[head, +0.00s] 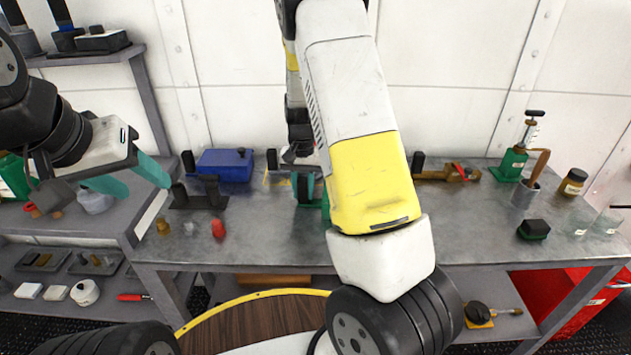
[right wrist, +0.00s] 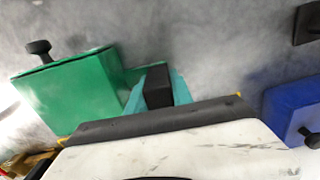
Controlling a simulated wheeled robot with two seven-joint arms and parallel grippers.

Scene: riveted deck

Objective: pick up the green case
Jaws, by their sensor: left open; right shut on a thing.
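The green case (right wrist: 72,95) shows in the right wrist view as a green box with a black knob at its far end. A black block joined to its near end sits between the teal fingers of my right gripper (right wrist: 158,88), which is shut on it. In the head view my right arm hides most of the case. I cannot tell whether the case touches the bench. My left gripper (head: 135,178) is open and empty, with teal fingers apart, above the gap between the left shelf and the bench.
A blue case (head: 224,165) stands at the bench's back left, behind a dark bracket (head: 200,196). A red item (head: 218,229) lies near the front. A green pump (head: 514,160), a small green-black block (head: 533,229) and jars stand at right. The bench's front middle (head: 270,245) is clear.

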